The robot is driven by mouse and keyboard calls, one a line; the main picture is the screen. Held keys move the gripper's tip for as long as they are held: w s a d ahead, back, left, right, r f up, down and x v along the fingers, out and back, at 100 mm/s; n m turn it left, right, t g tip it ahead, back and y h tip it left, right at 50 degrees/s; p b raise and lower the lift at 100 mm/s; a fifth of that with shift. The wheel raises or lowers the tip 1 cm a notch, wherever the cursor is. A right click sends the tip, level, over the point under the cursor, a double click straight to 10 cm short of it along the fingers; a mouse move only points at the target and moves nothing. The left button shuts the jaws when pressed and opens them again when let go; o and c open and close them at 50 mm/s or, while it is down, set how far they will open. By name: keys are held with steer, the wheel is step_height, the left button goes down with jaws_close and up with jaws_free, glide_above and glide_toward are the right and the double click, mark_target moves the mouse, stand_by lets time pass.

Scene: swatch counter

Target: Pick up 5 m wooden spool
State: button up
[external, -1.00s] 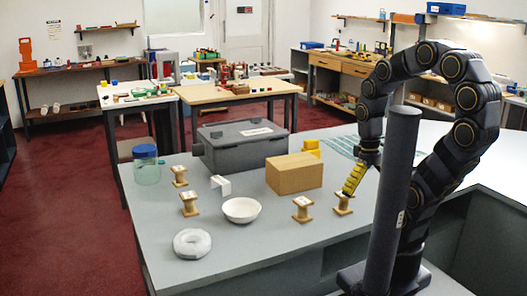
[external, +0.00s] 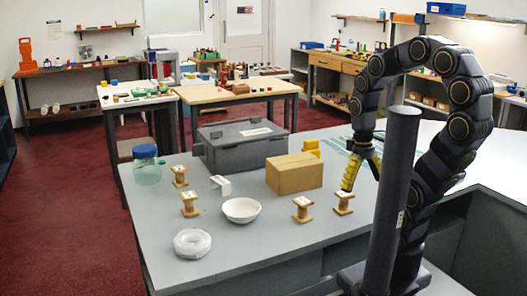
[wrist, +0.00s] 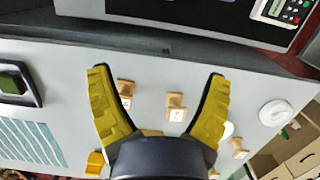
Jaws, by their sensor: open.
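Several light wooden spools with white labels stand on the grey counter; the label text is too small to read, so I cannot tell which is 5 m. The right front spool (external: 343,204) is nearest my gripper (external: 362,185); another spool (external: 302,209) stands to its left. Two more, a rear spool (external: 180,177) and a front one (external: 189,205), stand at the left. My gripper is open and empty above and just behind the nearest spool. In the wrist view, this spool (wrist: 125,90) shows between the yellow fingers, close to the left one; another spool (wrist: 176,106) is farther right.
A white bowl (external: 241,210), white bracket (external: 220,185), white ring (external: 192,243) and blue-lidded jar (external: 146,166) are farther left. The counter's front strip is clear.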

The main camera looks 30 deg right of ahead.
steer(key=w+a+r+n, duration=0.1)
steer(key=w+a+n, duration=0.2)
steer(key=w, duration=0.4)
steer(key=w+a+r+n+t, duration=0.1)
steer(key=w+a+n, duration=0.1)
steer(key=w+a, duration=0.35)
steer(key=w+a+r+n, duration=0.1)
steer(key=w+n, duration=0.2)
steer(key=w, duration=0.6)
steer(key=n, duration=0.9)
glide_above(189, 205)
steer(key=w+d, duration=0.1)
steer(key=w, duration=0.1)
steer(key=shift+t, duration=0.4)
steer(key=f, duration=0.8)
steer(key=shift+w+d+f, duration=0.15)
steer(key=shift+w+f, duration=0.05)
steer(key=shift+a+f, duration=0.25)
steer(key=shift+a, duration=0.1)
steer(key=shift+f, duration=0.25)
steer(key=shift+s+f, duration=0.15)
steer(key=shift+f, duration=3.45)
steer(key=c, duration=1.2)
